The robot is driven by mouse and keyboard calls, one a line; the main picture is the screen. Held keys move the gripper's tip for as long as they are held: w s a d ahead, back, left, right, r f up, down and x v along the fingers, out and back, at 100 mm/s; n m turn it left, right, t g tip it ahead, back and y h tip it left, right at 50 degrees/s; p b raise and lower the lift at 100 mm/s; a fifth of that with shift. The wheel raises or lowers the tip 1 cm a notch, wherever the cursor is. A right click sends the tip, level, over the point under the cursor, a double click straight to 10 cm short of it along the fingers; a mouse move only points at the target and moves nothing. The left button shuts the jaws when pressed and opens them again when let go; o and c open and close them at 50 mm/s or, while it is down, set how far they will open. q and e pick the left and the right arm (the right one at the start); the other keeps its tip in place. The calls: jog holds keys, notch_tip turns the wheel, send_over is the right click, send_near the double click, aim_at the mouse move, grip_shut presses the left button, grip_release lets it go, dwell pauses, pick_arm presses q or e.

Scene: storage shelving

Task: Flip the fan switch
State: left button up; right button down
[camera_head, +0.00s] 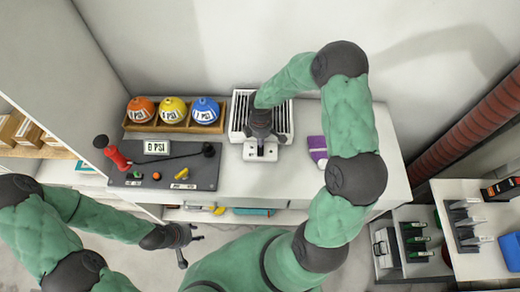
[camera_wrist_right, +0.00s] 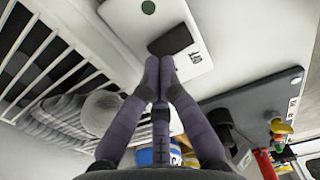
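The fan (camera_head: 238,112) is a white slatted unit against the back wall. Its white front base (camera_head: 252,154) carries the switch. In the right wrist view the switch is a black rocker (camera_wrist_right: 172,38) on the white base (camera_wrist_right: 120,18), beside a small printed label and a green dot. My right gripper (camera_head: 261,142) is over this base, and in the wrist view its fingertips (camera_wrist_right: 159,62) are together, with nothing between them, just short of the rocker. Contact cannot be told. My left gripper (camera_head: 190,246) is low, in front of the counter, fingers apart and empty.
Left of the fan, a wooden tray holds orange, yellow and blue balls (camera_head: 206,110). A dark pump board (camera_head: 205,176) with a red handle (camera_head: 117,157) and gauge lies before it. A purple item (camera_head: 317,148) lies right of the fan. Shelves (camera_head: 470,225) stand at right.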

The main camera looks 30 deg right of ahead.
jog(key=shift+f+b, duration=0.9)
jog(key=shift+f, duration=0.3)
dwell(0.9)
jog(key=shift+r+p, duration=2.85)
jog(key=shift+r, duration=0.7)
jog(key=shift+f, duration=0.1)
